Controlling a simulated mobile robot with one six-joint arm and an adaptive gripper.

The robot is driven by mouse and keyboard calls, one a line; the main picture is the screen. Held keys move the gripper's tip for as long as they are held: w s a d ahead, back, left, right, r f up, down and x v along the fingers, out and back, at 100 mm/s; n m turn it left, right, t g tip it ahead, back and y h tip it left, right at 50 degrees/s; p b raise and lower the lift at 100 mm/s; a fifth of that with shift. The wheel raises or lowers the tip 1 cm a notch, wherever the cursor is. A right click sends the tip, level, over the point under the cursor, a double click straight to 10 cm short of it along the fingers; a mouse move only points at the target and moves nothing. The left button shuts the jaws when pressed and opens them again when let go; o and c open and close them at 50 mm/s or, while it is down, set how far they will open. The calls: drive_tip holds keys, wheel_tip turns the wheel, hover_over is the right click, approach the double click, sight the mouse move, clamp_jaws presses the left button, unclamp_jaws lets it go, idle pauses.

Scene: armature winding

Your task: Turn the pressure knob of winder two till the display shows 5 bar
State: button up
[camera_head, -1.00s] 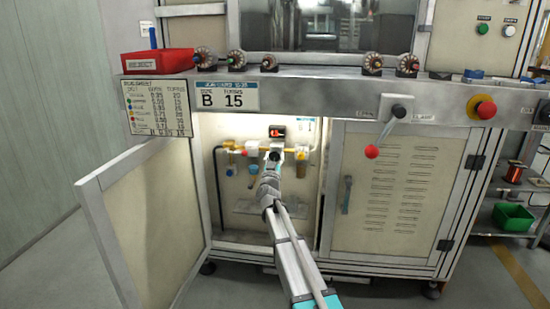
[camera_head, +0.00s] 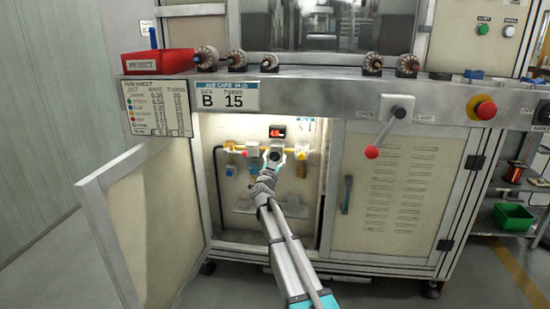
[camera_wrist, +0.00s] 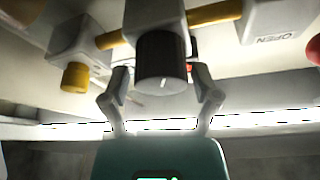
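The black pressure knob (camera_wrist: 162,65) has a white mark and sits on the air line in the open cabinet. My gripper (camera_wrist: 161,84) reaches up to it, with one finger on each side. In the wrist view, narrow gaps show between the fingers and the knob, so it looks open around the knob. In the head view, my gripper (camera_head: 274,156) covers much of the knob. The small black display (camera_head: 277,131) with red digits is just above. It seems to start with 4, but the digits are too small to read surely.
The cabinet door (camera_head: 150,215) stands open on the left. Yellow pipe, a blue-bowled unit (camera_head: 230,170) and a valve block marked OPEN (camera_wrist: 280,20) flank the knob. A red-knobbed lever (camera_head: 372,152) and red emergency button (camera_head: 486,110) are on the front rail above right.

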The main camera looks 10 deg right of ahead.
drive_tip(key=shift+n, duration=0.4)
drive_tip(key=n+y, duration=0.1)
drive_tip(key=n, duration=0.1)
drive_tip(key=n+t+y, duration=0.1)
drive_tip(key=n, duration=0.1)
drive_tip(key=shift+n+y, duration=0.3)
drive_tip(key=shift+n, duration=0.1)
drive_tip(key=shift+s+a+f+n+g+y+p, duration=0.3)
drive_tip(key=shift+s+a+f+n+g+y, duration=1.55)
drive_tip(key=shift+s, duration=2.15)
drive_tip(key=shift+s+a+f+n+g+y+p, duration=0.3)
drive_tip(key=shift+s+a+f+n+g+y, duration=0.6)
drive_tip(key=shift+s+a+f+y, duration=2.4)
drive_tip(key=shift+s+d+f+g+h+p, duration=0.2)
drive_tip(key=shift+s+d+f+g+p, duration=0.8)
drive_tip(key=shift+s, duration=1.35)
drive_tip(key=shift+s+d+f+g+h+p, duration=0.2)
drive_tip(key=shift+s+d+g+p, duration=0.25)
drive_tip(key=shift+s+g+p, duration=1.2)
drive_tip(key=shift+s+d+f+g+h+p, duration=0.15)
drive_tip(key=shift+s+d+f+g+p, duration=0.5)
drive_tip(key=shift+s+g, duration=1.75)
drive_tip(key=shift+s+d+t, duration=0.1)
drive_tip(key=shift+s+t, duration=0.55)
drive_tip(key=shift+t, duration=0.05)
